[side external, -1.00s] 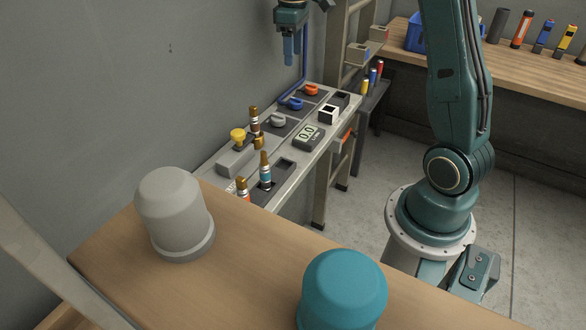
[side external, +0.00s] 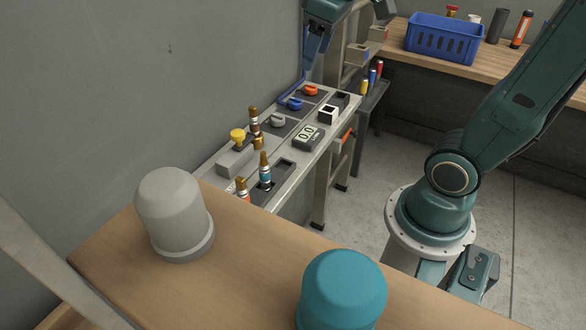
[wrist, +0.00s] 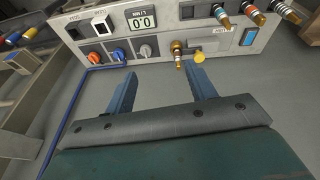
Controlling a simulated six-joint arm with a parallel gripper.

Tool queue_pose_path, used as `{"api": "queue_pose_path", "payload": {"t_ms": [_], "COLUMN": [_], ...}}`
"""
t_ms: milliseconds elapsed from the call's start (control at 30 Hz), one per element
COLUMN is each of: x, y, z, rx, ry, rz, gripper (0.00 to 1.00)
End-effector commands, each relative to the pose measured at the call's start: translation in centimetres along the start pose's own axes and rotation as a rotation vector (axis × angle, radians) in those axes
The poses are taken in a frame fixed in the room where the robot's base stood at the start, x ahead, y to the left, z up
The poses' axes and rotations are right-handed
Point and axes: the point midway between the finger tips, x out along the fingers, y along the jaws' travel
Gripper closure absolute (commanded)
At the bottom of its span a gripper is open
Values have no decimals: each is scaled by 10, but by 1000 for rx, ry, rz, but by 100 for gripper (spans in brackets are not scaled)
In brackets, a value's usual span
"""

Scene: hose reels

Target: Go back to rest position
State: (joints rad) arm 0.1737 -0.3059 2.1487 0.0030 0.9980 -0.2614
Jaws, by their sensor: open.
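My gripper (side external: 310,68) is at the top of the side view, tilted, above the far end of the bench panel (side external: 225,178). In the wrist view my gripper (wrist: 162,88) has its two blue fingers wide apart. Nothing is between them. The panel (wrist: 165,38) lies beyond the fingertips, with an orange knob (wrist: 97,57), a blue knob (wrist: 118,54), a grey knob (wrist: 145,50) and a yellow knob (wrist: 199,57). The fingers seem apart from these knobs.
A grey rounded cover (side external: 172,208) and a teal one (side external: 343,285) stand on the near wooden table (side external: 245,285). A blue crate (side external: 443,40) sits on the back bench. The floor between is clear.

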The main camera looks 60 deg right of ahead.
Motion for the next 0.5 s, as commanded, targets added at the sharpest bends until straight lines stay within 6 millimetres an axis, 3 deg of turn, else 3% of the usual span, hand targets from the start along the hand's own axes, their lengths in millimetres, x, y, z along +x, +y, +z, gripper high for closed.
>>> {"api": "queue_pose_path", "payload": {"t_ms": [200, 500], "x": [-11, -10], "y": [-28, -52], "z": [39, 86], "rx": [31, 79], "ry": [80, 169], "rz": [-7, -32], "gripper": [44, 44]}}
